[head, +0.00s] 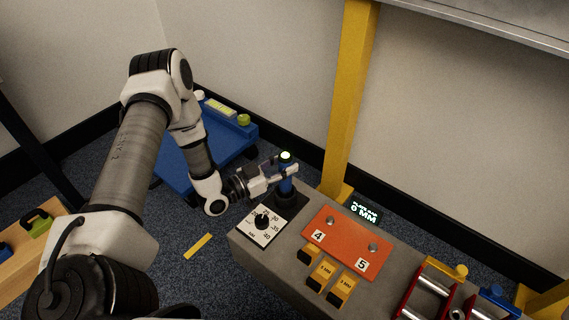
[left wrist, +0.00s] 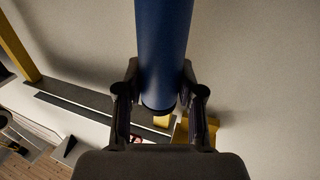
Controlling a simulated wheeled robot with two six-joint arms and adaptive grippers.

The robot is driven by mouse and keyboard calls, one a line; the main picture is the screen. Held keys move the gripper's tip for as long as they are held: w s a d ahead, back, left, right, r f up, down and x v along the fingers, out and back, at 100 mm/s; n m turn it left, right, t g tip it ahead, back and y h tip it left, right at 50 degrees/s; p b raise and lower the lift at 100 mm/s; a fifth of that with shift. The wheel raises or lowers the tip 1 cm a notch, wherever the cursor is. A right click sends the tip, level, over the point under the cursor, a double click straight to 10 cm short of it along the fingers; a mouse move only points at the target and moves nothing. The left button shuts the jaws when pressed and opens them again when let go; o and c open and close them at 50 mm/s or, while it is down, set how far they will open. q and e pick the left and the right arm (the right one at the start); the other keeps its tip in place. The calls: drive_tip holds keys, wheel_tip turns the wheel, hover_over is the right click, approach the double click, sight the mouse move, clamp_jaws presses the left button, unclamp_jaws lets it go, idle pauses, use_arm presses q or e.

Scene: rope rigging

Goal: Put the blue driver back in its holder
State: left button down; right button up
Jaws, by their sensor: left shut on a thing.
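The blue driver (head: 286,186) is upright, with a pale glowing top, at the far left corner of the grey block. My left gripper (head: 283,172) reaches it from the left and is shut around its upper part. In the left wrist view the blue driver (left wrist: 163,50) runs between the two fingers of my left gripper (left wrist: 158,105). A dark round holder (head: 287,202) is directly below the driver. I cannot tell whether the driver's lower end is inside it or just above. My right gripper is not in view.
The grey block (head: 262,262) carries a dial plate (head: 270,237), an orange panel (head: 345,236) marked 4 and 5, and several yellow blocks. A yellow post (head: 347,100) rises behind. A small display (head: 366,209) reads 0 MM. A blue cart (head: 205,160) stands behind my arm.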

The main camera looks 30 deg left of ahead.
use_arm(q)
drive_tip(key=shift+f+b, duration=0.75)
drive_tip(key=shift+f, duration=0.3)
drive_tip(key=c, duration=0.6)
unclamp_jaws()
drive_tip(key=shift+c, duration=0.2)
drive_tip(key=shift+s+f, duration=0.1)
drive_tip(key=v, duration=1.1)
drive_tip(key=shift+s+a, duration=0.2)
drive_tip(key=shift+s, duration=0.15)
